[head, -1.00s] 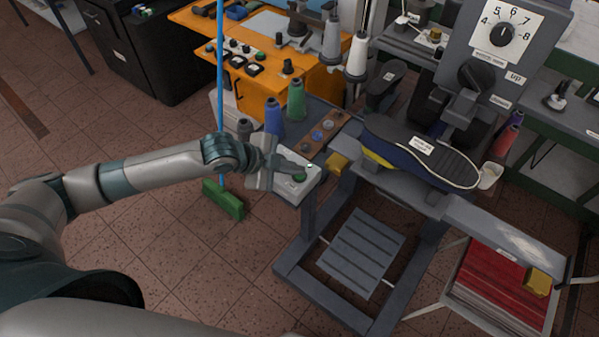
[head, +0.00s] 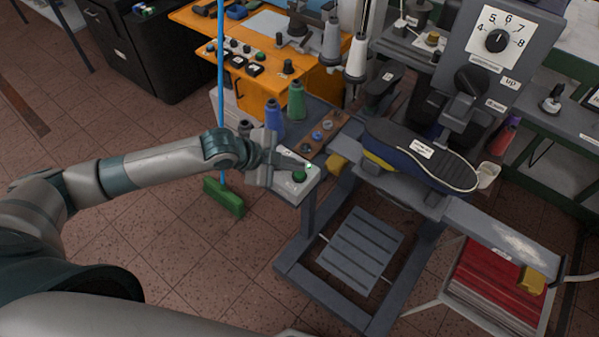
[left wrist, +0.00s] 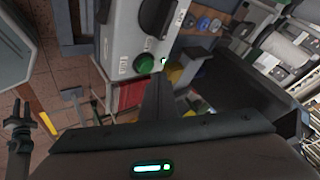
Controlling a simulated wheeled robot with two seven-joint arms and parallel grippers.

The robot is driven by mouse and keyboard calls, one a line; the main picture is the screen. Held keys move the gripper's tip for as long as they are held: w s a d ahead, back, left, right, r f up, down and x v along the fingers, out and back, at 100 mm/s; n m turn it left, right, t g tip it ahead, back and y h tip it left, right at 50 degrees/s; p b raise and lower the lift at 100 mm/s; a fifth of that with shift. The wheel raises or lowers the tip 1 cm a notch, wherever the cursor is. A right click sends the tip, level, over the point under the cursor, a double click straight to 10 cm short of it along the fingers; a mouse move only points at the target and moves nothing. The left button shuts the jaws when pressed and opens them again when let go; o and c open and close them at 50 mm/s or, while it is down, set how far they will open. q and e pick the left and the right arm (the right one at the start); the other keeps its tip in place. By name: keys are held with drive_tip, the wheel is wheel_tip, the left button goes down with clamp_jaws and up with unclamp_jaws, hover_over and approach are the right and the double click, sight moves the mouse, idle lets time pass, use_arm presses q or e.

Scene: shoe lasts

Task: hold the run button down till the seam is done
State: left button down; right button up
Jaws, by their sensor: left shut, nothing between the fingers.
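A grey control box (head: 284,188) stands at the left of the sewing machine, with a green button (head: 299,176) on top. My left gripper (head: 306,167) is shut and empty, its fingertips just behind and above the button. In the left wrist view, the green button (left wrist: 146,64) shows uncovered, just beyond the closed fingertips (left wrist: 158,80); a small lamp (left wrist: 164,61) beside it is lit. A dark shoe (head: 412,150) lies sole up on the machine, with a pale line along its toe edge. The right gripper is not in view.
A dial (head: 498,41) numbered 4 to 8 stands above the shoe. Blue (head: 274,118) and green (head: 297,98) thread spools stand behind the box. A green broom (head: 224,197) stands to the left. A slatted treadle (head: 361,250) is below.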

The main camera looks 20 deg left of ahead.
sight(295, 176)
use_arm(q)
drive_tip(key=shift+r+p, duration=1.3)
drive_tip(key=shift+r, duration=0.25)
drive_tip(key=shift+r+p, duration=0.6)
drive_tip(key=shift+r, duration=0.3)
drive_tip(key=shift+w+a, duration=0.1)
drive_tip(key=shift+a, duration=0.05)
idle(1.3)
